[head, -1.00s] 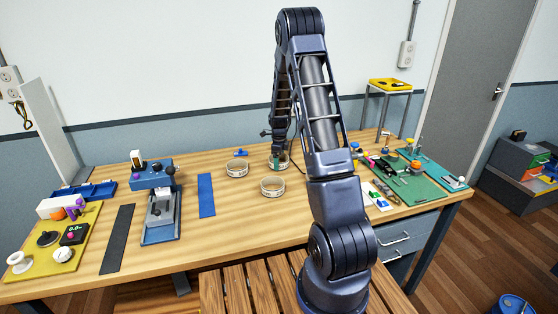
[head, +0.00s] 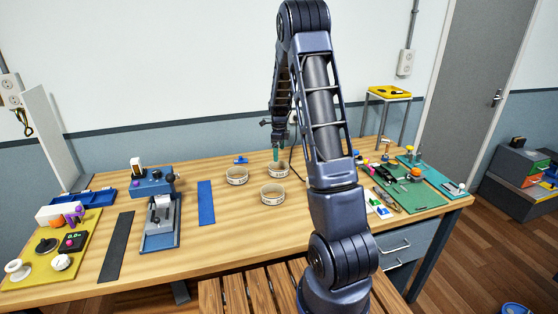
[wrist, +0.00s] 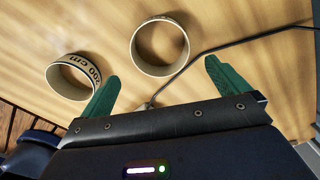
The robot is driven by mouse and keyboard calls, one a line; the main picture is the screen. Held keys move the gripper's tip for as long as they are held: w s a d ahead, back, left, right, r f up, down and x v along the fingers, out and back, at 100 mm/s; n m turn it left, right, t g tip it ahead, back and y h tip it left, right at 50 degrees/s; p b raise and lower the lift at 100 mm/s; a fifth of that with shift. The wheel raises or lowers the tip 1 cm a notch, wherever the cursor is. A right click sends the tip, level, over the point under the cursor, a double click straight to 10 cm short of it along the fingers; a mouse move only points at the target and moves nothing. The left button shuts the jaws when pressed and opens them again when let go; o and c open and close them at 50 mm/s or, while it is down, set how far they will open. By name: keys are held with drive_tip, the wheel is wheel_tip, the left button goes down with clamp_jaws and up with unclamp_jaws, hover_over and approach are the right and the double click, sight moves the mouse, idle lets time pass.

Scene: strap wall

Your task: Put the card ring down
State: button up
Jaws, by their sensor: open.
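A pale card ring (head: 278,174) sits upright on the wooden bench, directly below my gripper. My gripper (head: 279,153) is open and empty, its green fingers just above this ring; the arm partly covers the area behind. In the wrist view my open fingers (wrist: 162,72) stand apart with nothing between them, and a ring (wrist: 147,68) lies on the bench beyond the tips. Two more card rings stand close by, one to the left (head: 237,181) and one nearer the front (head: 272,200). A ring with printed "200 cm" (wrist: 73,59) shows at the left in the wrist view.
A black cable (wrist: 232,46) runs over the bench beside the ring. A blue strip (head: 206,203), a blue press-like device (head: 160,215) and a dark strip (head: 116,247) lie to the left. A green mat (head: 425,200) with small parts lies right.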

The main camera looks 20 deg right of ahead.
drive_tip(key=s+a+r+n+t, duration=0.2)
drive_tip(key=s+r+n, duration=0.9)
drive_tip(key=s+r, duration=0.85)
drive_tip(key=s+a+r+n+t, duration=0.1)
drive_tip(key=s+r+n, duration=0.1)
drive_tip(key=s+n, duration=0.4)
drive_tip(key=s+a+r+n+t, duration=0.1)
drive_tip(key=s+r+n, duration=0.2)
drive_tip(key=s+n, duration=0.4)
drive_tip(key=s, duration=0.9)
drive_tip(key=shift+s+t, duration=0.25)
drive_tip(key=shift+t, duration=0.05)
drive_tip(key=shift+a, duration=0.1)
